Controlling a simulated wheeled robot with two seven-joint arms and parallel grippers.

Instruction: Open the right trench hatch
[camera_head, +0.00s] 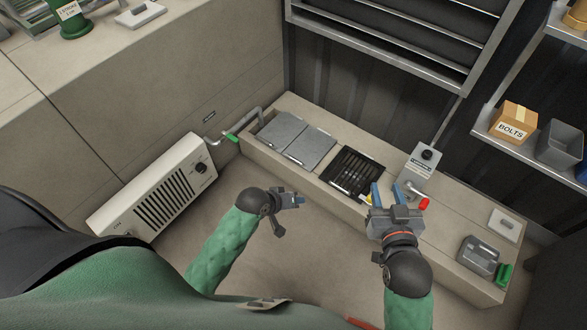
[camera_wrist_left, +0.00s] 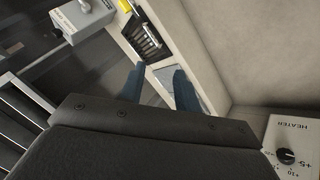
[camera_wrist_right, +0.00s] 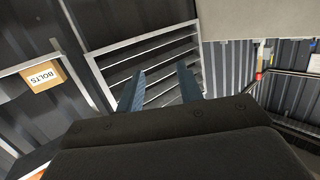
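Two grey hatch plates lie flat and closed side by side in the top of the low bench: a left plate (camera_head: 281,130) and a right plate (camera_head: 310,148). Right of them is a dark slatted grate (camera_head: 351,172), also in the left wrist view (camera_wrist_left: 150,40). Part of a grey plate (camera_wrist_left: 168,74) shows between my left fingers there. My left gripper (camera_head: 300,200) is open and empty, in front of the bench and below the plates in the picture. My right gripper (camera_head: 384,193) is open and empty, over the bench right of the grate; its wrist view (camera_wrist_right: 160,85) shows no hatch.
A white heater (camera_head: 155,190) stands left of the bench. A pipe with a green handle (camera_head: 232,138) is at the bench's left end. A labelled grey box (camera_head: 422,165) and red-tipped lever (camera_head: 423,203) are near my right gripper. A shelf holds a BOLTS box (camera_head: 512,122).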

